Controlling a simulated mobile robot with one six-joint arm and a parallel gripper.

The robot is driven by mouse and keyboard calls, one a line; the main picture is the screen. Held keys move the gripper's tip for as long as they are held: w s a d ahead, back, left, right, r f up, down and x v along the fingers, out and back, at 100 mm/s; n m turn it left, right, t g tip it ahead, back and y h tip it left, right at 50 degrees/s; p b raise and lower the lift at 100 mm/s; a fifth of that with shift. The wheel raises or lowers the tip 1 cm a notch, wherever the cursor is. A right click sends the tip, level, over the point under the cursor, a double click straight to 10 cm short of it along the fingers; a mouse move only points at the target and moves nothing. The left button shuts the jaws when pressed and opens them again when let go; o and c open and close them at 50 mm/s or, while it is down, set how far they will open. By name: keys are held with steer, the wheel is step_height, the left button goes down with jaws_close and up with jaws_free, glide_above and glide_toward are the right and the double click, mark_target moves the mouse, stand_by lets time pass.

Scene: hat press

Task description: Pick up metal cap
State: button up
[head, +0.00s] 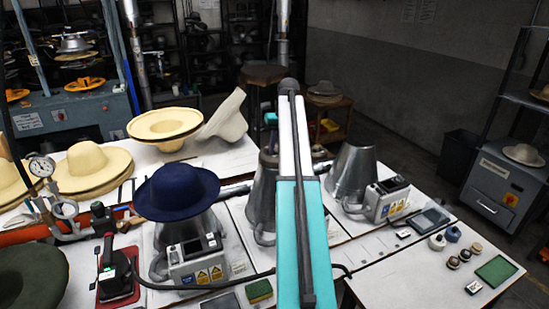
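No single thing stands out for certain as the metal cap. Small round knob-like pieces with shiny tops, a front one (453,262), a middle one (465,255) and a back one (476,247), stand on the right end of the white table. A pale small round container (437,242) and a blue-grey one (453,234) are just behind them. My teal and white arm reaches up through the middle of the view, left of these pieces. My gripper cannot be made out; the arm hides what lies behind it.
Metal cones, one at right (352,172) and one partly behind my arm (262,195), stand on the table (385,277). A navy hat (177,191) sits on another cone. A control box (388,200), grey tray (430,218) and green pad (495,270) are at right.

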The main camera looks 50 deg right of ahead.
steer(key=shift+c, duration=0.5)
jaws_close()
steer(key=shift+w+r, duration=0.1)
stand_by(0.8)
